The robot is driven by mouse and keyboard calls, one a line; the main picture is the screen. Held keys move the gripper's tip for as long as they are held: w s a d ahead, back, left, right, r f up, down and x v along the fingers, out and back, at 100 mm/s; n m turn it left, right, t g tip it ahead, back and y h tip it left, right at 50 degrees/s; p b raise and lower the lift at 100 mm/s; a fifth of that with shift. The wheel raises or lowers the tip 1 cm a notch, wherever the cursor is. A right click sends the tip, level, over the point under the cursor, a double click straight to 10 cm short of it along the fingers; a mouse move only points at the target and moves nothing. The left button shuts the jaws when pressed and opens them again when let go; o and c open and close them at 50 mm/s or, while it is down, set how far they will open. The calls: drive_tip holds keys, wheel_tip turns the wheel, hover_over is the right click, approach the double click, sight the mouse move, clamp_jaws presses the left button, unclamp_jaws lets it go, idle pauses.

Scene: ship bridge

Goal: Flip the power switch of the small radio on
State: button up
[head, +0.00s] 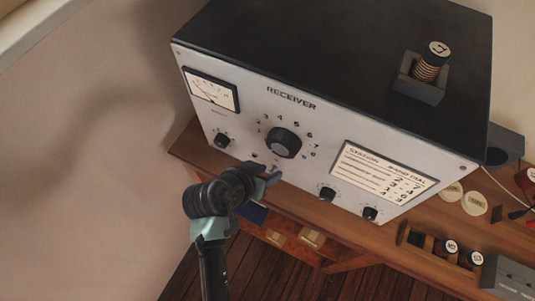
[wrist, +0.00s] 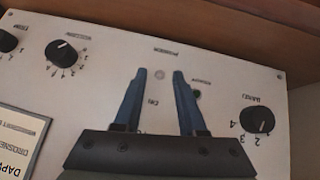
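The radio is a white-fronted, black-topped box marked RECEIVER (head: 290,98) on a wooden desk. In the wrist view its panel (wrist: 105,85) appears upside down. A small pale, round-looking switch (wrist: 160,74) shows between a label that seems to read POWER and one that seems to read ON. It also shows as a small stub in the head view (head: 275,168). My gripper (head: 270,178) is at the lower front of the panel. In the wrist view its blue fingers (wrist: 160,77) are open, one on each side of the switch. I cannot tell whether they touch it.
A small dark round fitting (wrist: 196,95) sits just right of the right fingertip. Black knobs (wrist: 257,121) and (wrist: 60,52) flank the gripper. A large dial (head: 284,142) is above it in the head view. A coil in a holder (head: 420,90) stands on the radio.

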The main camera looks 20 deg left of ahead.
drive_tip(key=b+v, duration=0.2)
drive_tip(key=v, duration=1.1)
idle(0.4)
